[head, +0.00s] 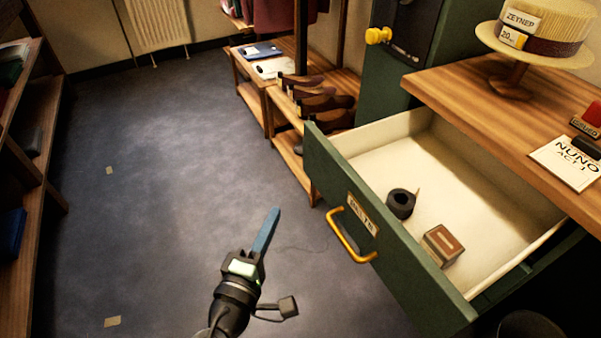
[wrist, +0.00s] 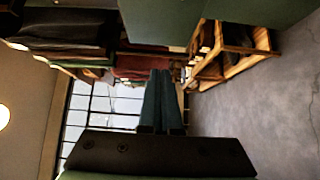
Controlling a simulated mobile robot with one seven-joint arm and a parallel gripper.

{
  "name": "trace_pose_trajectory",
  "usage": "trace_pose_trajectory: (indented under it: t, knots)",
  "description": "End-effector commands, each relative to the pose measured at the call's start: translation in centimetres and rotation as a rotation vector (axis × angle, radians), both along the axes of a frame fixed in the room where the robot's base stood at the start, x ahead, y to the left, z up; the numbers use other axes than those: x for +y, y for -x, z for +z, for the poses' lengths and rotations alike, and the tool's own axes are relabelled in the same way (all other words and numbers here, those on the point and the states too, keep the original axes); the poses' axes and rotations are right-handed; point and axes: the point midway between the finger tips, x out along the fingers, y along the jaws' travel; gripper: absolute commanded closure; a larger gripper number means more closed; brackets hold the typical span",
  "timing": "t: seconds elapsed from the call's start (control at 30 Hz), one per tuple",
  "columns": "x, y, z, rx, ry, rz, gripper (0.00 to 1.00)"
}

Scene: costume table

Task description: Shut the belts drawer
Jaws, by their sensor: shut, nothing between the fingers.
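The belts drawer (head: 320,174) stands pulled out from the green cabinet in the head view. Its green front has a small label, partly readable, and a yellow handle (head: 349,238). Inside lie a dark rolled belt (head: 400,203) and a small brown box (head: 441,246). My gripper (head: 272,213) is shut and empty. It is left of the drawer front, apart from the handle, over the floor. In the wrist view my shut fingers (wrist: 163,75) show, and a plain green panel at the top may be the drawer front.
A wooden counter (head: 470,90) beside the drawer holds a straw hat (head: 538,30) on a stand and a paper card (head: 566,162). A low wooden rack (head: 285,150) with brown shoes stands behind the drawer. Shelves (head: 40,150) line the left side.

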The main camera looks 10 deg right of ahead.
Motion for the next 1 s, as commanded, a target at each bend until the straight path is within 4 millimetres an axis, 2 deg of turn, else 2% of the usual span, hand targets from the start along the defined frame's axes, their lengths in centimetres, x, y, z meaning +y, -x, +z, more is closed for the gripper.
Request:
trace_pose_trajectory:
  t: [0.17,0.57,0.73,1.0]
  knots:
    - [-0.8,-1.6,-0.1,0.000,0.010,-0.002,1.00]
    - [-4.4,-9.1,-0.1,-0.001,0.005,-0.003,1.00]
    - [-6.8,-9.9,0.0,0.000,0.005,-0.003,1.00]
    - [-8.0,-10.3,0.0,0.000,0.005,-0.001,1.00]
